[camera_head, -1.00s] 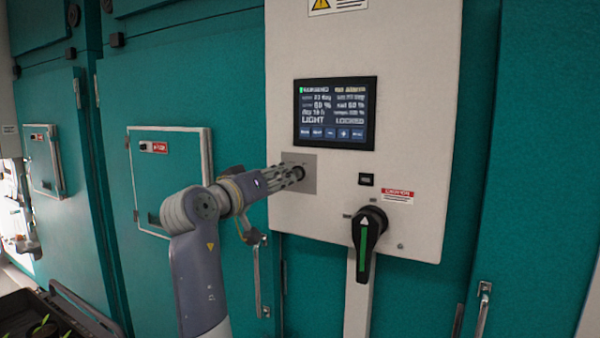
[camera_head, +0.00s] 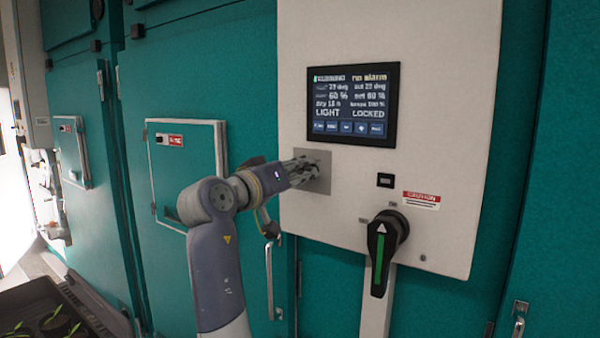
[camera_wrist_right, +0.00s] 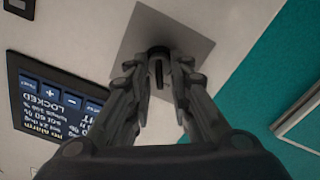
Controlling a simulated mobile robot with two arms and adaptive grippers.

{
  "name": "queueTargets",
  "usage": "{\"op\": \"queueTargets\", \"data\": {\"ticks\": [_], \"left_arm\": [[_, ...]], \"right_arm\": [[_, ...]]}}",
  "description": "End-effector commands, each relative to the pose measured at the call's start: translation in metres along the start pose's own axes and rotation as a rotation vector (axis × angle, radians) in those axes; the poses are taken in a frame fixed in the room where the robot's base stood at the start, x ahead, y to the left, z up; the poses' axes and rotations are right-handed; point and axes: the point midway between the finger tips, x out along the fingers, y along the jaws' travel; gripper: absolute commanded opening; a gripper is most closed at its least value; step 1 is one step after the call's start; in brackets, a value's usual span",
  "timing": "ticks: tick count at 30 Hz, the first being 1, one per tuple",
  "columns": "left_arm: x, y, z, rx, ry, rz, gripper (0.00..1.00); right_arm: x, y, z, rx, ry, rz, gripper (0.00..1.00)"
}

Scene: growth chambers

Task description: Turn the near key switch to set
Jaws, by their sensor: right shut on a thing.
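The near key switch sits on a grey square plate (camera_head: 322,170) on the white control panel, below and left of the screen. My right gripper (camera_head: 308,172) is at the plate and hides most of the switch in the head view. In the right wrist view the dark key switch (camera_wrist_right: 158,52) shows at the plate's middle, with the right gripper's fingers (camera_wrist_right: 158,85) on both sides of its key. The right gripper is shut on the key. The screen (camera_head: 352,103) reads LIGHT and LOCKED. My left gripper is not in view.
A black rotary handle (camera_head: 383,245) with a green stripe juts out at the panel's lower right. A small black button (camera_head: 386,180) sits above it. Teal chamber doors (camera_head: 187,170) stand to the left. A dark tray with seedlings (camera_head: 60,310) is at the lower left.

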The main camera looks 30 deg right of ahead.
Motion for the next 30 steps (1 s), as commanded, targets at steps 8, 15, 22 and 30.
{"op": "queueTargets", "data": {"ticks": [8, 15, 22, 30], "left_arm": [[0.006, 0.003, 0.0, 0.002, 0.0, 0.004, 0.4], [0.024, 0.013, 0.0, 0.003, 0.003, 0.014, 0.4], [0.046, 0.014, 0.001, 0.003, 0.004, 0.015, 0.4], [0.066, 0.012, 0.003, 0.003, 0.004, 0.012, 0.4]], "right_arm": [[0.002, -0.001, 0.002, 0.036, -0.002, 0.001, 0.0], [0.002, -0.001, 0.005, 0.169, -0.003, 0.002, 0.0], [0.002, 0.0, 0.005, 0.376, -0.002, 0.002, 0.0], [0.003, 0.002, 0.005, 0.631, -0.003, 0.003, 0.0]]}}
